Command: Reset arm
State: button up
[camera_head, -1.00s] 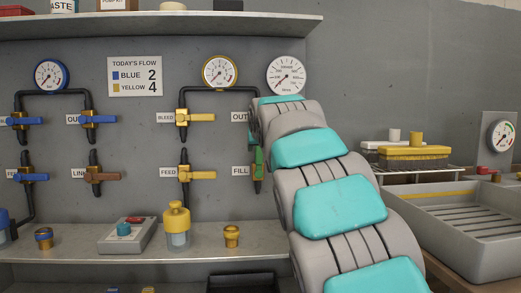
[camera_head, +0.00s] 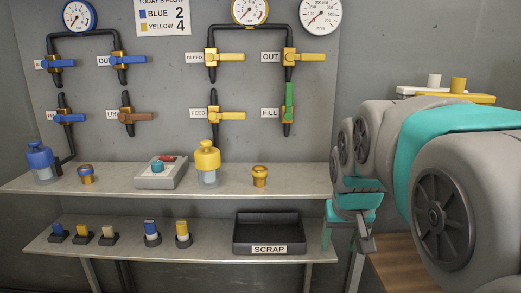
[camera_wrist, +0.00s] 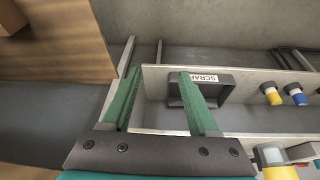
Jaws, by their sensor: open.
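My gripper (camera_wrist: 158,75) is open and empty, with its two green fingers apart in the wrist view. In the head view my gripper (camera_head: 343,235) hangs pointing down at the right end of the shelves, partly hidden by its own wrist. My arm fills the right side of the head view, folded low. In the wrist view the black SCRAP tray (camera_wrist: 228,88) lies beyond the right finger. Nothing is held.
The upper shelf (camera_head: 115,187) holds a blue bottle (camera_head: 40,165), a yellow-capped bottle (camera_head: 207,165), brass fittings and a button box (camera_head: 160,173). The lower shelf (camera_head: 120,247) holds several small coloured pieces and the SCRAP tray (camera_head: 268,235). Valves and gauges line the wall.

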jog(key=s+f+g, duration=0.2)
jog(key=s+f, duration=0.2)
jog(key=s, duration=0.5)
jog(key=s+a+f+g, duration=0.1)
jog(key=s+f+g, duration=0.1)
jog(key=s+f, duration=0.3)
jog(key=s+f+n+g, duration=0.1)
jog(key=s+f, duration=0.3)
jog(key=s, duration=0.8)
jog(key=shift+s+a+f+g+y, duration=0.2)
jog(key=shift+s+f+g+y, duration=0.15)
jog(key=shift+g, duration=0.15)
